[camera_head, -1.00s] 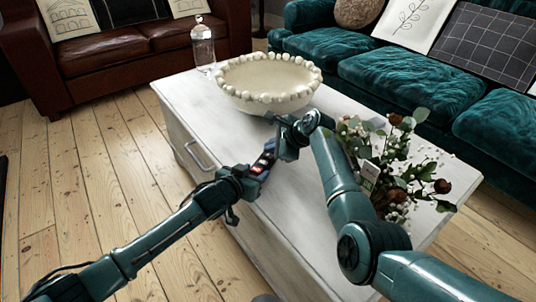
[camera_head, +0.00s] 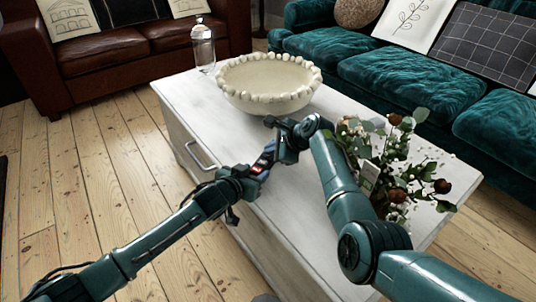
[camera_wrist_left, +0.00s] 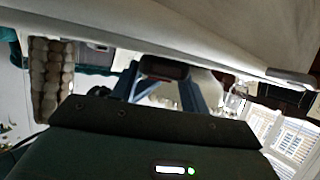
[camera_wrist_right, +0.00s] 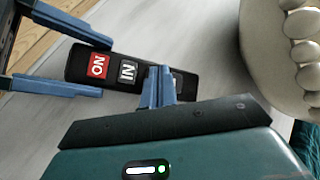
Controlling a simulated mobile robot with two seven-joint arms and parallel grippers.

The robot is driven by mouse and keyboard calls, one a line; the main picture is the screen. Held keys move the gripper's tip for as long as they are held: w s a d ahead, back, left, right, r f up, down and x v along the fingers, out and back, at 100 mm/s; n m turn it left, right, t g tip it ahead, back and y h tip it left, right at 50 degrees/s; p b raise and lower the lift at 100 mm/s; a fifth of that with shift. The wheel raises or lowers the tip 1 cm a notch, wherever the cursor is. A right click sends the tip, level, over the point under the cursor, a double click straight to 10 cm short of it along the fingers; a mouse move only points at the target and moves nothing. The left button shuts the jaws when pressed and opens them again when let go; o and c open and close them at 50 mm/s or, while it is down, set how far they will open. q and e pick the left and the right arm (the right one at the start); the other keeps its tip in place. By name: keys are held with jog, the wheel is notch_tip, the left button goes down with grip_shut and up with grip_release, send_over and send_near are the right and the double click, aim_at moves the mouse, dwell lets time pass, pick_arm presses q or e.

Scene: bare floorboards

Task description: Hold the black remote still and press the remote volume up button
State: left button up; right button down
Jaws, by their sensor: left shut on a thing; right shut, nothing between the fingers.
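The black remote (camera_head: 264,164) is held above the front left part of the white table in the head view. Its red ON button (camera_wrist_right: 97,66) and a grey IN button (camera_wrist_right: 128,73) show in the right wrist view. My left gripper (camera_head: 256,171) is shut on one end of the remote; its blue fingers sit on either side of it in the left wrist view (camera_wrist_left: 163,86). My right gripper (camera_wrist_right: 160,84) is shut and empty. Its fingertips overlap the remote past the IN button and partly hide a further button. I cannot tell whether they touch it.
A cream bowl with a beaded rim (camera_head: 268,82) stands on the white table (camera_head: 200,110) beyond my grippers. A glass bottle (camera_head: 203,48) stands at the far left corner. A flower arrangement (camera_head: 392,165) is close beside my right arm.

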aim_at(271, 156)
jog(key=shift+f, duration=0.15)
dwell(0.4)
jog(key=shift+r, duration=0.85)
jog(key=shift+r, duration=0.1)
jog(key=shift+r, duration=2.4)
pick_arm(q)
jog(key=o, duration=1.1)
